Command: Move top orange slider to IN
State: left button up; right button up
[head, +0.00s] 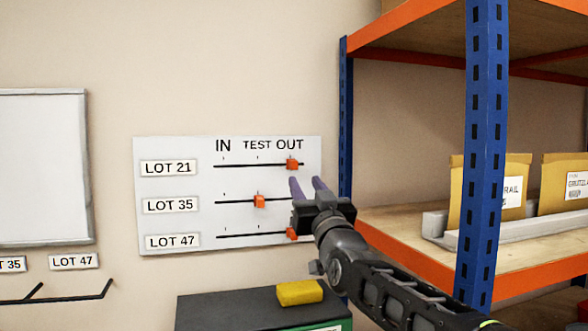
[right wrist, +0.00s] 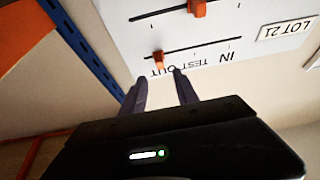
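The white board (head: 180,222) on the wall has three horizontal tracks marked IN, TEST and OUT. The top orange slider (head: 292,164), on the LOT 21 row, sits at the right under OUT. It also shows in the right wrist view (right wrist: 158,60), where the board appears upside down. My right gripper (head: 307,183) is open and empty, its fingertips just below the top slider in the head view. In the right wrist view its two fingers (right wrist: 159,76) point toward that slider, with no clear contact. My left gripper is not in view.
The LOT 35 slider (head: 259,201) sits near TEST. The LOT 47 slider (head: 291,233) is at the right, partly hidden by my gripper. A blue and orange rack (head: 486,130) stands close on the right. A yellow block (head: 300,292) lies on a dark box (head: 225,307) below.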

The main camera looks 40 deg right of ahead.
aim_at(295, 167)
jog(key=p+x, duration=0.3)
jog(key=x, duration=0.3)
jog(key=shift+w+d+r+p, duration=0.15)
jog(key=shift+w+p, duration=0.2)
jog(key=shift+p, duration=0.05)
jog(key=shift+w+d+r, duration=0.1)
jog(key=shift+w+d, duration=0.1)
jog(key=shift+w, duration=0.35)
jog(key=shift+c, duration=0.6)
grip_shut()
